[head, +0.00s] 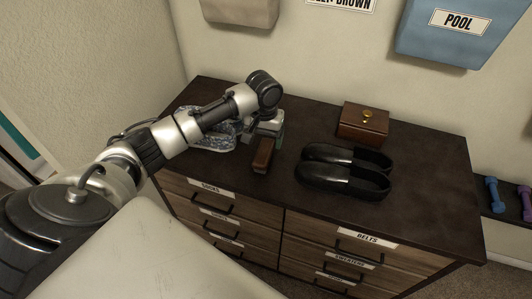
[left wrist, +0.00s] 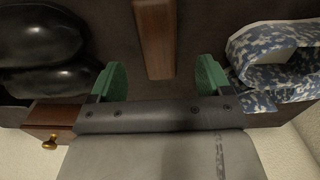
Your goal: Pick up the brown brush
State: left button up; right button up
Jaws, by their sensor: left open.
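The brown brush (head: 263,155) lies on the dark dresser top, near its front edge, left of the black shoes. My left gripper (head: 268,130) is over the dresser at the brush's far end and partly hides it. In the left wrist view the brush (left wrist: 156,38) runs down from the top edge, and its near end shows between the two green fingers. The left gripper (left wrist: 160,76) is open there, with a gap on both sides of the brush; I see no contact. The brush's bristles are not visible. My right gripper is not in view.
Black shoes (head: 345,171) stand right of the brush, and a small wooden box (head: 363,122) with a brass knob is behind them. A blue-and-white patterned item (left wrist: 272,58) lies on the brush's other side. The dresser top (head: 430,185) is bare at right.

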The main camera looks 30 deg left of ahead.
aim_at(264, 151)
pick_arm(q)
jog(key=shift+s+f, duration=0.15)
jog(key=shift+f, duration=0.6)
jog(key=shift+d+f, duration=0.15)
jog(key=shift+f, duration=2.6)
jog(key=c, duration=1)
jog(key=shift+c, duration=0.2)
jog(key=shift+r, duration=0.15)
jog(key=shift+r, duration=0.65)
notch_tip(264, 151, up, 3)
jog(key=d+r, duration=0.6)
jog(key=d, duration=0.5)
jog(key=shift+s+d+r, duration=0.2)
jog(key=shift+d+r, duration=0.1)
jog(key=shift+d, duration=0.05)
